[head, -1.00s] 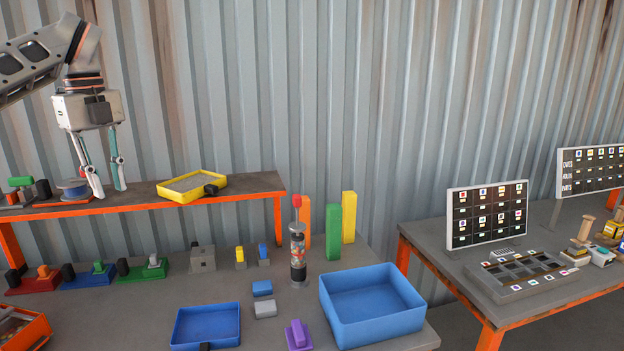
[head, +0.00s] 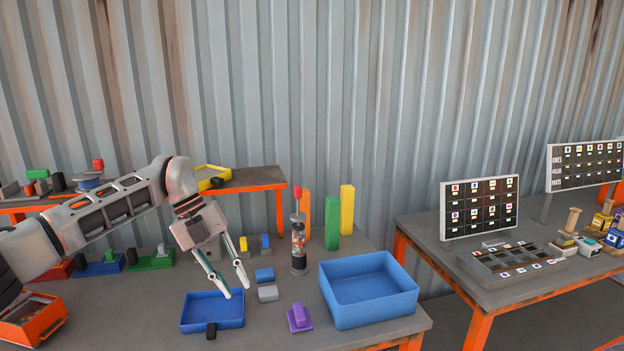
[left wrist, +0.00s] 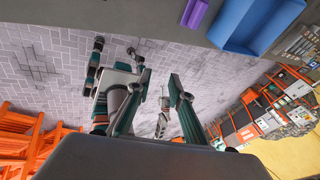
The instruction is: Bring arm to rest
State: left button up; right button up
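My left gripper (head: 238,292) is open and empty in the head view. It points down over the grey table (head: 120,325), its fingertips near the right rim of a small blue tray (head: 213,310). My left arm reaches in from the left across the table. In the left wrist view the two dark-teal fingers (left wrist: 155,82) stand apart with nothing between them, the floor behind.
Blue and grey blocks (head: 267,293), a purple block (head: 299,317) and a large blue bin (head: 368,290) stand right of the gripper. A clear tube (head: 298,245) stands behind. A raised orange-edged shelf (head: 250,180) runs along the back. Open air lies above the table.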

pick_arm(q)
jog(key=s+d+f+h, duration=0.2)
jog(key=s+d+h, duration=0.2)
jog(key=d, duration=0.4)
jog(key=s+d+f+h, duration=0.2)
jog(key=s+d+h, duration=0.15)
jog(key=d, duration=0.45)
jog(key=s+d+f+h, duration=0.2)
jog(key=s+d+h, duration=0.25)
jog(key=d, duration=0.35)
jog(key=a+f+n+t+y, duration=0.8)
jog(key=a+f+n+t, duration=0.9)
jog(key=n, duration=0.6)
jog(key=s+a+f+n+g+y, duration=0.4)
jog(key=s+a+f+y, duration=0.3)
jog(key=s+a+f, duration=0.5)
jog(key=s+f+n, duration=0.1)
jog(key=s+f, duration=0.2)
jog(key=s, duration=0.2)
jog(key=shift+f+n+g, duration=0.15)
jog(key=shift+n+g, duration=0.15)
jog(key=shift+g, duration=0.1)
jog(key=shift+a, duration=0.1)
